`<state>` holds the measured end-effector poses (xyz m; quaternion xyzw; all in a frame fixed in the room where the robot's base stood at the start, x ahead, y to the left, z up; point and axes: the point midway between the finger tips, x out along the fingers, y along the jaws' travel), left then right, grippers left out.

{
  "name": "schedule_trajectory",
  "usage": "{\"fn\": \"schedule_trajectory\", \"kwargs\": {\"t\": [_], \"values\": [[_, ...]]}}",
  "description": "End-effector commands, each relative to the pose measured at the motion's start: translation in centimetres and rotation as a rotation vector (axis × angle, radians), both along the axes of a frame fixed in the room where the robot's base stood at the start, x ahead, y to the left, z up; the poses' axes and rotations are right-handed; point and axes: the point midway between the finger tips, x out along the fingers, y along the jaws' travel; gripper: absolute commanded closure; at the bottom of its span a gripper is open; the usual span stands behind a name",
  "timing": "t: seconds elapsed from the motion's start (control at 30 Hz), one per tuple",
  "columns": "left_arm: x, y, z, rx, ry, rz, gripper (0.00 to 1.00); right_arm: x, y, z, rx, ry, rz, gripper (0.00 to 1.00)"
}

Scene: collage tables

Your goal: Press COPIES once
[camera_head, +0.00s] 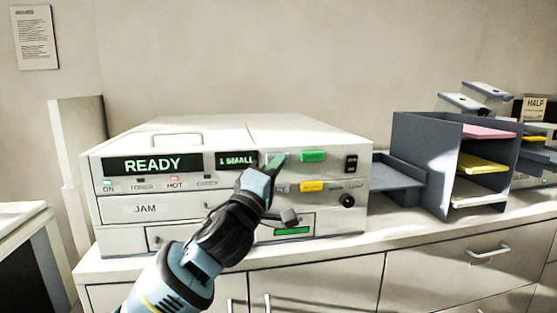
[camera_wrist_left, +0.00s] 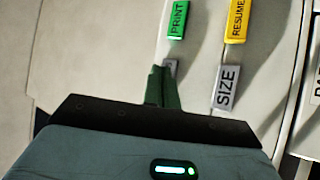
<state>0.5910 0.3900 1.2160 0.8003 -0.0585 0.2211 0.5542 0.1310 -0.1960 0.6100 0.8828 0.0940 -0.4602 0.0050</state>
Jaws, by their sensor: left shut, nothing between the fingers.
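A white copier (camera_head: 225,143) stands on the counter, its displays reading "READY" and "1 SMALL" (camera_head: 237,160). My left gripper (camera_head: 274,165) is shut and empty, its fingertips at the button panel right of the small display. In the left wrist view the fingertips (camera_wrist_left: 158,74) cover most of a grey button (camera_wrist_left: 171,65); its label is hidden, and it sits in the COPIES place beside PRINT. I cannot tell whether they touch or press it. The green PRINT button (camera_wrist_left: 177,18), yellow RESUME button (camera_wrist_left: 237,20) and grey SIZE button (camera_wrist_left: 226,87) are around it. My right gripper is not in view.
A black rocker switch (camera_head: 351,164) and a round knob (camera_head: 347,200) sit at the panel's right. A grey output tray (camera_head: 396,178) and a paper sorter (camera_head: 425,150) stand right of the copier. A JAM panel (camera_head: 146,209) is at lower left.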

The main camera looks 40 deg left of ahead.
Motion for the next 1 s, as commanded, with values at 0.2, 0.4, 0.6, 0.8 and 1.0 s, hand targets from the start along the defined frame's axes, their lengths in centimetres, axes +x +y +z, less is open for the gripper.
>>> {"fn": "schedule_trajectory", "kwargs": {"t": [0.2,0.4,0.6,0.8,1.0], "values": [[0.2,0.2,0.0,-0.002,-0.001,0.0,1.0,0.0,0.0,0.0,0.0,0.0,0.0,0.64],[0.2,0.3,0.0,-0.002,0.0,0.001,1.0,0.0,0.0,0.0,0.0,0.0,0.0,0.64],[0.2,0.2,0.0,-0.002,0.0,0.001,1.0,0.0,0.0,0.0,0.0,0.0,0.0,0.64],[-0.2,-0.3,0.0,-0.003,0.0,-0.001,1.0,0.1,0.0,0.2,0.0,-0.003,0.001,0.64],[-0.9,-1.0,0.0,-0.003,0.0,0.0,1.0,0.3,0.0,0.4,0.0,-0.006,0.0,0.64]]}}
